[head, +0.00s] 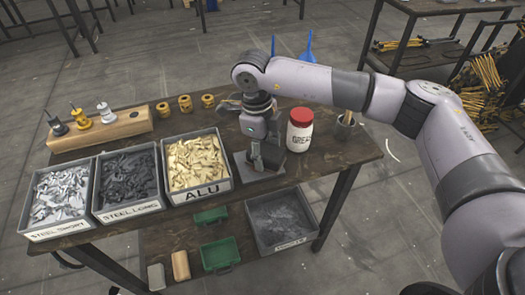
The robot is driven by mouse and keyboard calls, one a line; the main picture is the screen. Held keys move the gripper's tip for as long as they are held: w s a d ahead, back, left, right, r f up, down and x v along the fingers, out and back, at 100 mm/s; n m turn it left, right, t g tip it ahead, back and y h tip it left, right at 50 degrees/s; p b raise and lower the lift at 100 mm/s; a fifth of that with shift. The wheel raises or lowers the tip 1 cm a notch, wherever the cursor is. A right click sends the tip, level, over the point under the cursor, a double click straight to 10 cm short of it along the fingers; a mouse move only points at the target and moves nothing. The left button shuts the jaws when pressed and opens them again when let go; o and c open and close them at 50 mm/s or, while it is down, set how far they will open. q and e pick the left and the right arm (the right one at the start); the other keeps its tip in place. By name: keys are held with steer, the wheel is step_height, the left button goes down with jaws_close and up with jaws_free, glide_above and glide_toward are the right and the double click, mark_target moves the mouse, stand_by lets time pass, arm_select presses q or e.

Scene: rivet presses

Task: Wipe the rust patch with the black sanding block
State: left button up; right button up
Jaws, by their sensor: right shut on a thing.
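My right gripper (258,145) points down over the right half of the workbench. It is shut on the black sanding block (269,158), a small dark block low over a grey plate (258,180). I cannot tell whether the block touches the plate. No rust patch can be made out; the gripper and block cover part of the plate. My left gripper is out of view.
A white jar with red lid (300,129) stands close right of the gripper. Left are the ALU bin (233,184), steel bins (159,207) and a wooden block with pegs (132,128). Below is a shelf with bins (252,233).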

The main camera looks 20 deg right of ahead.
mark_target(249, 157)
steer(key=shift+s+a+f+b, duration=0.1)
steer(key=shift+a+f+b, duration=0.1)
steer(key=shift+a, duration=0.55)
steer(key=shift+s+a+f+b, duration=0.1)
steer(key=shift+a+b, duration=0.05)
steer(key=shift+a, duration=1.25)
steer(key=shift+s+a+r+b, duration=0.1)
steer(key=shift+s+a+b, duration=0.1)
steer(key=shift+a, duration=0.3)
steer(key=shift+s+a+b, duration=0.1)
steer(key=shift+a+b, duration=0.05)
steer(key=shift+a, duration=0.3)
steer(key=shift+w+r, duration=0.1)
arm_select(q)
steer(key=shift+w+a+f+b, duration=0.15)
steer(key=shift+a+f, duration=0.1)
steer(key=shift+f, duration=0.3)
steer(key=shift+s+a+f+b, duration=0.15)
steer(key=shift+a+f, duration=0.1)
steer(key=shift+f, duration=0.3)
arm_select(e)
steer(key=shift+w+d+r, duration=0.1)
steer(key=shift+w+d, duration=0.05)
steer(key=shift+d, duration=0.4)
steer(key=shift+w+d+r, duration=0.1)
steer(key=shift+w+d, duration=0.05)
steer(key=shift+d, duration=0.35)
